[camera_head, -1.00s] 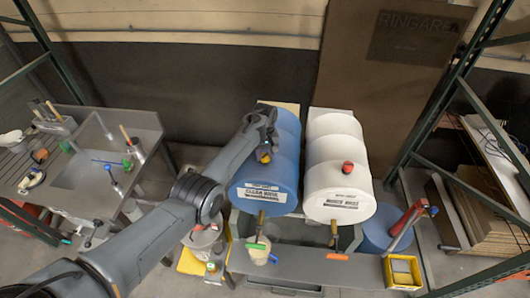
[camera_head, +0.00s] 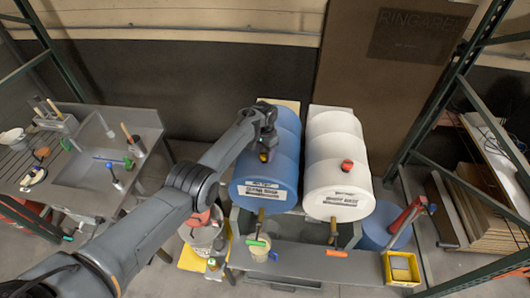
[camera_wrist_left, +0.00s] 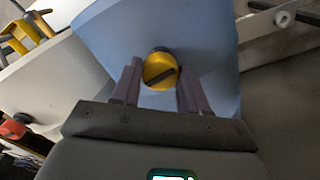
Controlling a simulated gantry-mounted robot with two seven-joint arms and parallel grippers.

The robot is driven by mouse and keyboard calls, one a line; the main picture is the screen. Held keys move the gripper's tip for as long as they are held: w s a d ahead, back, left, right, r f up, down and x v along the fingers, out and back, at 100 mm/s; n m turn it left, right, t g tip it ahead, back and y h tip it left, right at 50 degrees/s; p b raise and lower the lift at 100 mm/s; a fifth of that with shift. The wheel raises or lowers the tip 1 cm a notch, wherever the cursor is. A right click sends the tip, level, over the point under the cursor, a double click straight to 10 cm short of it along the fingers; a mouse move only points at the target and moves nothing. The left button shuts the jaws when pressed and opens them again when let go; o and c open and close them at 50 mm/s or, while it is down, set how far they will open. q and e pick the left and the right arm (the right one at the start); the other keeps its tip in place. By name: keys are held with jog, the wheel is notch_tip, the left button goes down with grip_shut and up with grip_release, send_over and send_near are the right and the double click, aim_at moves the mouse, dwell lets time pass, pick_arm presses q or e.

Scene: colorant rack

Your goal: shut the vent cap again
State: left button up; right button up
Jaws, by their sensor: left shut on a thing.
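The blue drum (camera_head: 268,185) lies on its side on the stand, with a lettered label on its front end. Its yellow vent cap (camera_head: 264,157) sits on the upper side of the drum. The cap also shows in the left wrist view (camera_wrist_left: 160,70), round and yellow with a dark bar across its face. My left gripper (camera_head: 265,147) is at the cap, with one finger on each side of it, shut on it. In the left wrist view the fingers (camera_wrist_left: 161,78) flank the cap close to the blue surface. My right gripper is not in view.
A white drum (camera_head: 338,190) with a red cap (camera_head: 347,165) lies close on the right. Taps with green and orange handles hang below the drum fronts. A yellow bin (camera_head: 401,268) is at the lower right; a sink bench (camera_head: 140,120) is on the left.

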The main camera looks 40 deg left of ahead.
aim_at(265, 154)
pick_arm(q)
jog(key=shift+m, duration=1)
jog(key=o, duration=1.1)
jog(key=shift+c, duration=0.2)
jog(key=shift+r, duration=0.3)
notch_tip(265, 154, up, 10)
